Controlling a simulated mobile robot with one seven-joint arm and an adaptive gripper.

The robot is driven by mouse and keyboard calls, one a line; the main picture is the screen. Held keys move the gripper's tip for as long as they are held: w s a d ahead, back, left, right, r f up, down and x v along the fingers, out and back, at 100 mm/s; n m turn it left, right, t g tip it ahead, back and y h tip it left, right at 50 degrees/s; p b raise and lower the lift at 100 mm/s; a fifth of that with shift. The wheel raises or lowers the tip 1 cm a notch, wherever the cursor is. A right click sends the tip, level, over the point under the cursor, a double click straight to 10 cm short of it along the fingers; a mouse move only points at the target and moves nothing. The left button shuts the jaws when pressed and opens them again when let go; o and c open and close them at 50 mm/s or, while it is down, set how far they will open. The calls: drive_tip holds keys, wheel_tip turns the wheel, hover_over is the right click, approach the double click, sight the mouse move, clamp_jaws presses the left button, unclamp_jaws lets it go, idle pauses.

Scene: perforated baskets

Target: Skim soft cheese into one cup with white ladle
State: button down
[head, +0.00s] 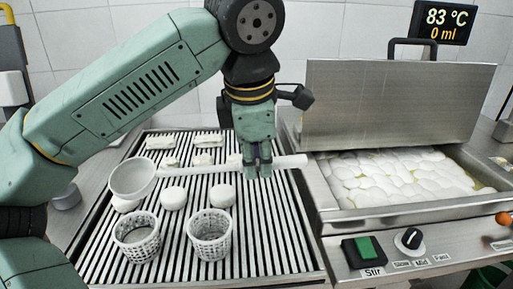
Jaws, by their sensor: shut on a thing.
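My gripper (258,172) is shut on the handle of the white ladle (132,178), above the slatted rack. The handle lies nearly level, its free end sticking out to the right. The ladle's round bowl is at the left, and I cannot tell whether it holds anything. Two white perforated cups, a left one (136,238) and a right one (209,236), stand upright on the rack's front part. I see no cheese in them, though their bottoms are hard to make out. Soft white cheese (400,178) floats in lumps on yellowish liquid in the steel vat (400,213) at the right.
The vat's steel lid (400,105) stands raised at its back. A display (443,22) reads 83 °C and 0 ml. A green Stir switch (365,248) and a knob (411,238) are on the front. Several white cheese pieces (173,198) lie on the slatted rack (262,245).

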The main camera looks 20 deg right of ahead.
drive_tip(key=shift+w+r+g+y+p, duration=0.1)
drive_tip(key=shift+r+g+y+p, duration=0.1)
drive_tip(key=shift+g+p, duration=0.6)
drive_tip(key=shift+r+g+y+p, duration=0.2)
drive_tip(key=shift+g+p, duration=0.3)
drive_tip(key=shift+p, duration=0.45)
drive_tip(key=shift+d, duration=0.1)
drive_tip(key=shift+f+g, duration=0.15)
drive_tip(key=shift+g, duration=0.15)
